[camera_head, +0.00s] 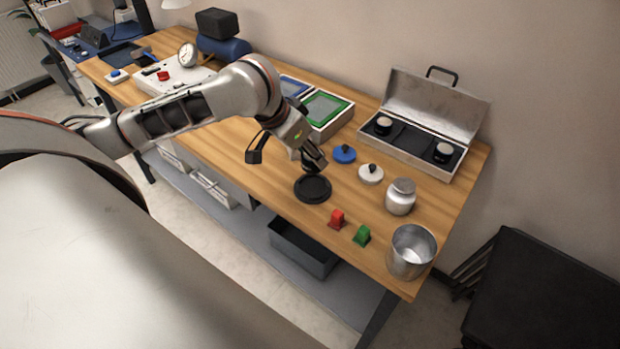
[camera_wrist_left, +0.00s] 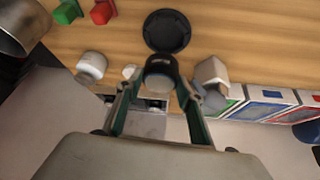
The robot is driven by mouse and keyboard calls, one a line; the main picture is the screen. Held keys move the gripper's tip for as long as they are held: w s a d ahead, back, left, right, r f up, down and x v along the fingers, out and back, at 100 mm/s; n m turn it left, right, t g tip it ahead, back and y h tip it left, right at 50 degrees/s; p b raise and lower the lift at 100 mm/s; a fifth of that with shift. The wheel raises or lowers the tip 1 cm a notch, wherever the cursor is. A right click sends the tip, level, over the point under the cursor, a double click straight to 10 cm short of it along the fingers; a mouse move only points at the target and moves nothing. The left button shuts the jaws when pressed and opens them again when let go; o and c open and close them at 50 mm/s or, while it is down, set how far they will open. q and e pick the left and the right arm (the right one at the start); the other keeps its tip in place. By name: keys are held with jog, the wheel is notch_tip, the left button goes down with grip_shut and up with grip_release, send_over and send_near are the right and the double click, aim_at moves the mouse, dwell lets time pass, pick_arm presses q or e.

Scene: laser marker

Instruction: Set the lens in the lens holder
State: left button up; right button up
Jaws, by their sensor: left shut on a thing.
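My left gripper (camera_head: 311,158) is above the workbench, just over the back of the lens holder (camera_head: 313,188), a round black dish lying flat on the wood. In the left wrist view the gripper's two fingers (camera_wrist_left: 159,88) are closed on the lens (camera_wrist_left: 160,72), a short cylinder with a black rim and a pale face. The lens is mostly hidden by the fingers in the head view. In the left wrist view the lens holder (camera_wrist_left: 167,31) lies just beyond the lens, which appears held above the bench, apart from it. My right gripper is not in view.
Red (camera_head: 337,219) and green (camera_head: 361,235) blocks, a metal cup (camera_head: 411,252) and a lidded jar (camera_head: 400,197) stand right of the holder. Blue (camera_head: 344,154) and white (camera_head: 370,173) knobbed discs lie behind. An open case (camera_head: 408,151) holds two round pieces. Bench left-front of the holder is clear.

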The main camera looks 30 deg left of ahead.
aim_at(306, 159)
pick_arm(q)
notch_tip(306, 159, down, 3)
jog(key=shift+f+b, duration=0.1)
jog(key=shift+b, duration=0.25)
jog(key=shift+f, duration=0.35)
notch_tip(306, 159, down, 4)
jog(key=shift+f+b, duration=0.1)
jog(key=shift+b, duration=0.6)
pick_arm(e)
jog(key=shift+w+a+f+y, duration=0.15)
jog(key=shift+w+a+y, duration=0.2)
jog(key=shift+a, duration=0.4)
pick_arm(q)
jog(key=o, duration=1.1)
jog(key=shift+o, duration=0.6)
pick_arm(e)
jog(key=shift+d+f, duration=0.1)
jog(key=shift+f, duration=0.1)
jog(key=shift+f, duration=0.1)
